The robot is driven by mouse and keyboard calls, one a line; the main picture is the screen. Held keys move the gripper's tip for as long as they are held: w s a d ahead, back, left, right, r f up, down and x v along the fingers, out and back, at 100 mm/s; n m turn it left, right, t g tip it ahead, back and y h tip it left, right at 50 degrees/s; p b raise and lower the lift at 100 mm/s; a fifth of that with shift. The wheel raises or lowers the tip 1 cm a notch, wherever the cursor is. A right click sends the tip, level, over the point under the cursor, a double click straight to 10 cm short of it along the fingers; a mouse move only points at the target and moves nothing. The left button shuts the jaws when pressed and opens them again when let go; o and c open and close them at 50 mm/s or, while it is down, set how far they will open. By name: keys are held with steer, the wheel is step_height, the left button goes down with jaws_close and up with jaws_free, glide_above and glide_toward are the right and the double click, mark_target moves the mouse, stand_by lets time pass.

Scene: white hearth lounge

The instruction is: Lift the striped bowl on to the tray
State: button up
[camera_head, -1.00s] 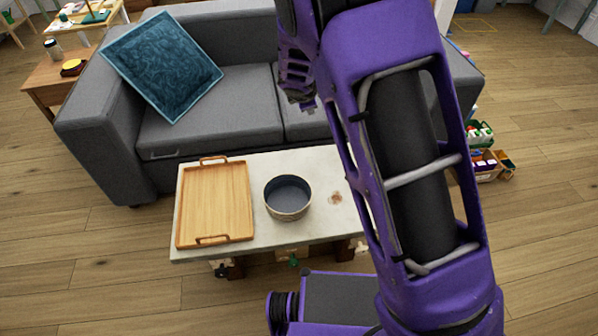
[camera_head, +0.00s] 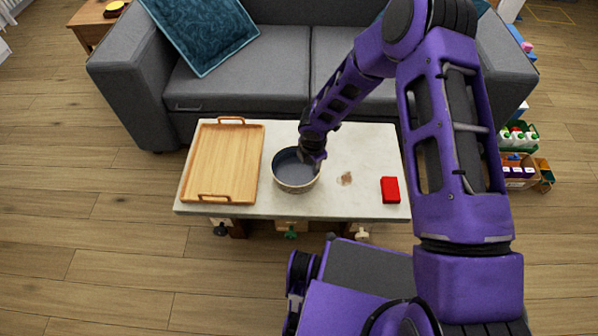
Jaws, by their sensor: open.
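The striped bowl (camera_head: 294,178) stands upright near the middle of the low table, with a dark blue-grey inside and a pale banded outside. The wooden tray (camera_head: 222,163), with a handle at its far and near ends, lies empty on the left of the table, just left of the bowl. My gripper (camera_head: 314,160) is over the bowl's right rim, pointing down, and is open. Its fingertips are small and dark here, and I cannot tell whether they touch or straddle the rim.
The pale table (camera_head: 362,150) also holds a red block (camera_head: 390,190) at its right and a brown stain. A grey sofa (camera_head: 240,75) with a teal cushion (camera_head: 200,30) stands behind it. Crates of goods (camera_head: 518,165) are on the floor at the right.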

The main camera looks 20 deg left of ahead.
mark_target(309, 184)
steer(key=shift+w+a+f+b, duration=0.1)
steer(key=shift+w+f+b, duration=0.35)
steer(key=shift+f, duration=2.2)
steer(key=shift+w+a+f+b, duration=0.1)
steer(key=shift+w+f+b, duration=0.3)
steer(key=shift+f, duration=2.2)
steer(key=shift+w+a+f+b, duration=0.1)
steer(key=shift+w+f+b, duration=0.3)
steer(key=shift+f, duration=2.25)
steer(key=shift+c, duration=0.3)
jaws_close()
steer(key=shift+r, duration=0.1)
